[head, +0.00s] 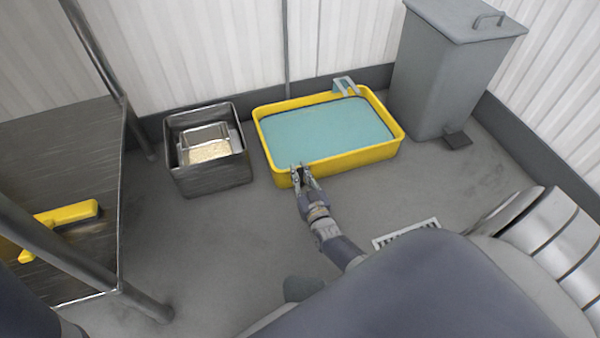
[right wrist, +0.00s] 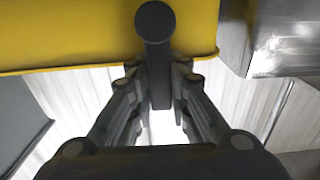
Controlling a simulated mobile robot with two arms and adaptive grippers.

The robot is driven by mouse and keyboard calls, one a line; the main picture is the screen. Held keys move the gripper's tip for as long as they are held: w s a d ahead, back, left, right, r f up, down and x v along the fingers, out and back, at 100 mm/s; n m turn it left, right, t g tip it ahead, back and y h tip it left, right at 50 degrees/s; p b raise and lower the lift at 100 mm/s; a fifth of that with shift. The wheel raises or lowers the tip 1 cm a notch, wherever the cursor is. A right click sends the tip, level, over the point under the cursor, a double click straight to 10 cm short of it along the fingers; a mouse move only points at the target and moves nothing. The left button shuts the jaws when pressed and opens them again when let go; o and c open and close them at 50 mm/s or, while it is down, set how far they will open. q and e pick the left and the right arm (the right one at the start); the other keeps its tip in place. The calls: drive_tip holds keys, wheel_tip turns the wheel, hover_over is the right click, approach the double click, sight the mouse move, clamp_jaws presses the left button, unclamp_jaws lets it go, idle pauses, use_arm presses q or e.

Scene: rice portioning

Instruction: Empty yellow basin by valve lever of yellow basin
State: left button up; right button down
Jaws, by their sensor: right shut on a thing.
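The yellow basin (head: 397,152) stands on the floor near the back wall, filled with blue-green liquid (head: 325,128). My right gripper (head: 302,172) is at the basin's front side, toward its left end. In the right wrist view, the yellow basin wall (right wrist: 90,35) fills the top left. A dark valve lever (right wrist: 153,25) with a round end lies between the fingers of my right gripper (right wrist: 157,78), which is shut on it. In the head view the gripper hides the lever. My left gripper is out of view.
A metal bin (head: 212,180) with a smaller pan of rice-like grain (head: 209,152) stands left of the basin. A grey pedal bin (head: 440,85) stands to the right. A metal table (head: 60,150) with a yellow object (head: 70,214) is at left. A floor drain (head: 405,232) lies in front.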

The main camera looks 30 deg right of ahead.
drive_tip(key=shift+a, duration=0.1)
drive_tip(key=c, duration=1.5)
unclamp_jaws()
